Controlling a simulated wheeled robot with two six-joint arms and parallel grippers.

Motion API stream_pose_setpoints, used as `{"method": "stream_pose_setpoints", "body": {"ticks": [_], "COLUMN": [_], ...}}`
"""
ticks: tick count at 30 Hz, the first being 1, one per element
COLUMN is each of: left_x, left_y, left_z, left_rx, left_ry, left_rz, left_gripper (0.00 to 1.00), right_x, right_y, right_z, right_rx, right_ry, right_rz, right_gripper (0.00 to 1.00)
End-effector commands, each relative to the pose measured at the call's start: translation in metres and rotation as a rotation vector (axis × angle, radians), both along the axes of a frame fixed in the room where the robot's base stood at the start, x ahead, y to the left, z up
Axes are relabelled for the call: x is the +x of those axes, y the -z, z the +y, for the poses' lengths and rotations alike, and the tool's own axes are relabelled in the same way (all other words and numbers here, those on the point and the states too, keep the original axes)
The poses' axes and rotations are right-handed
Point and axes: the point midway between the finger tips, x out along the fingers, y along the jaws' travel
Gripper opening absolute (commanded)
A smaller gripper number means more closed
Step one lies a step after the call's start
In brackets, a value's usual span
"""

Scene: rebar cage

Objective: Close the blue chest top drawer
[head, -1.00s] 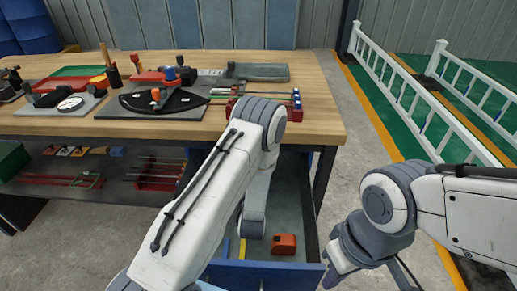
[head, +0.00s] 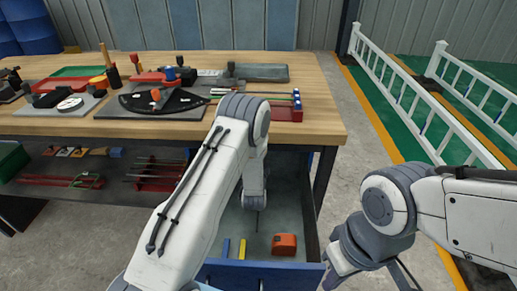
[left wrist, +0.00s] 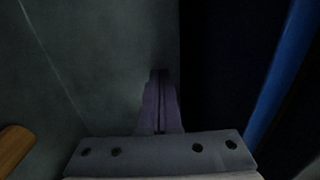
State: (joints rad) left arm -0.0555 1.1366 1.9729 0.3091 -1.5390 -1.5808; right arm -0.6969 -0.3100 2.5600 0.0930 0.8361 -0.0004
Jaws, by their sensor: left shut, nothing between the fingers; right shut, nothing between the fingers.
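The blue chest top drawer (head: 262,274) is pulled out under the workbench, its blue front panel toward me and its grey inside showing. My left arm reaches over it. My right gripper (head: 334,277) is shut and empty beside the right corner of the drawer front, partly cut off by the frame.
An orange block (head: 284,244), a yellow strip (head: 242,249) and a blue strip (head: 226,248) lie in the drawer. The wooden workbench (head: 300,130) above holds tools. A dark table leg (head: 323,178) stands right of the drawer. White railings (head: 420,105) stand farther right, beyond open floor.

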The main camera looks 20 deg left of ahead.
Motion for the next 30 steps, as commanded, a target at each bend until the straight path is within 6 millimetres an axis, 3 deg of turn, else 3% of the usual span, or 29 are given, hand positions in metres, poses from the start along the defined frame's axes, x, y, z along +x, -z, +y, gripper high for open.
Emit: {"method": "stream_pose_setpoints", "body": {"ticks": [6,12,24,30], "left_x": [0.048,0.081,0.086,0.078], "left_y": [0.003,0.001,-0.001,-0.002], "left_z": [0.013,0.021,0.023,0.016], "left_rx": [-0.002,-0.001,0.000,0.000], "left_ry": [-0.003,-0.001,0.000,0.003], "left_rz": [-0.009,-0.005,-0.001,0.000], "left_gripper": [0.00,0.00,0.00,0.00], "right_x": [0.000,0.000,0.000,0.000], "right_y": [0.022,0.033,0.033,0.028], "right_z": [0.000,0.000,0.000,0.000], "right_rx": [0.000,0.000,0.000,0.000], "right_ry": [0.000,0.000,0.000,0.000], "right_rz": [0.000,0.000,0.000,0.000], "right_gripper": [0.00,0.00,0.00,0.00]}}
